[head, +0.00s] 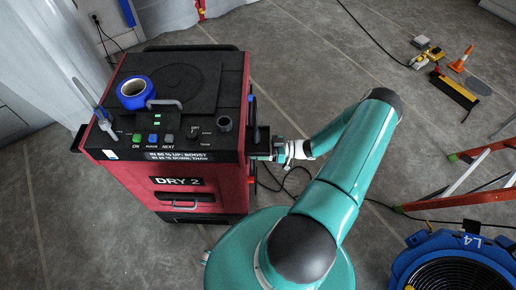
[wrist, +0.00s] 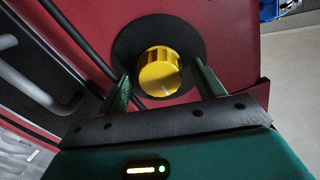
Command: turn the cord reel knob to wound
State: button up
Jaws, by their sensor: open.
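The cord reel knob (wrist: 158,72) is a yellow ridged knob with a pale pointer line. It sits on a round black plate (wrist: 190,40) on the red side of the drying machine. My gripper (wrist: 162,85) is open, with one green finger to the left of the knob and one to the right. I cannot tell if either finger touches it. In the head view the red and black machine (head: 180,130) marked DRY 2 stands at the left. My gripper (head: 278,150) is at its right side there, and the knob is hidden in that view.
A blue tape roll (head: 134,92) lies on the machine's top. A black cord runs on the floor beside the machine.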

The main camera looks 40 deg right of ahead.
jog(key=shift+c, duration=0.4)
jog(key=c, duration=0.9)
